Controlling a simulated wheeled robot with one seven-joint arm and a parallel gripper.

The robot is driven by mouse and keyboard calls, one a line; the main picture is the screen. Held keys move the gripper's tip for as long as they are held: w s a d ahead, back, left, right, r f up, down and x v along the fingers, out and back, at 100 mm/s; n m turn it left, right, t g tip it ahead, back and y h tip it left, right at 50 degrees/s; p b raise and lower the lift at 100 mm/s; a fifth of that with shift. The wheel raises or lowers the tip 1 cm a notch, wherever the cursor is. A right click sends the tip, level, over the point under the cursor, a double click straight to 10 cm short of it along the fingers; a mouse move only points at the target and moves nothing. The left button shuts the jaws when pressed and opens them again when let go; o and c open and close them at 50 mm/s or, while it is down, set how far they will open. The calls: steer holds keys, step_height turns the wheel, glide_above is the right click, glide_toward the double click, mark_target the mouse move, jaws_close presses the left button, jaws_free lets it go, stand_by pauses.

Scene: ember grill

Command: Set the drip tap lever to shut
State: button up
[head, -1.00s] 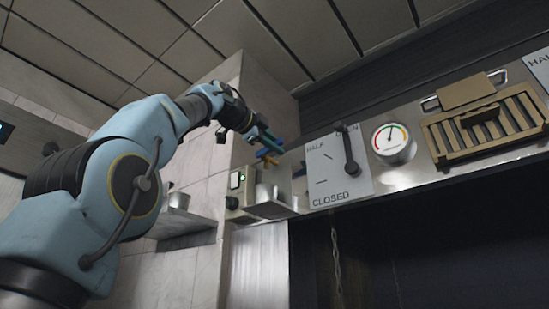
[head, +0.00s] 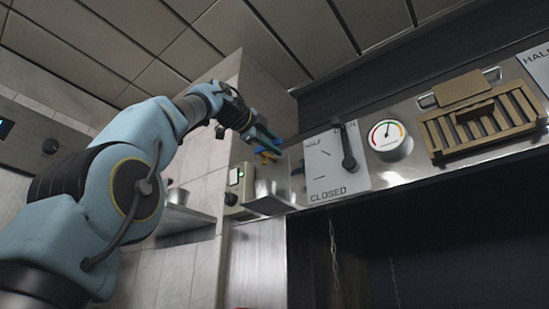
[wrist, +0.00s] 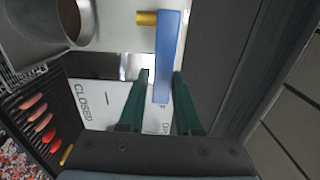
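A blue lever (wrist: 168,55) on a brass stem (wrist: 147,18) shows in the wrist view; I take it for the drip tap lever. Its free end lies between the two green fingers of my gripper (wrist: 160,76), with a narrow gap at each side. My gripper is open, and I cannot tell whether either finger touches the lever. In the head view my gripper (head: 266,138) is at the wall corner, left of the dial plate, and the blue lever (head: 268,152) shows small beneath the fingers. No marks for the lever's settings are readable.
A white plate (head: 323,178) marked HALF and CLOSED carries a black handle (head: 347,150). Right of it are a gauge (head: 387,134) and a slatted tan vent (head: 480,125). A metal container (wrist: 48,25) is close to the lever. Food lies on a grill (wrist: 38,120) over embers.

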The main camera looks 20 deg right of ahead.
steer(key=o, duration=0.3)
steer(key=b+v, duration=0.3)
steer(key=v, duration=0.7)
steer(key=shift+s+a+b, duration=0.15)
steer(key=shift+a+b, duration=0.25)
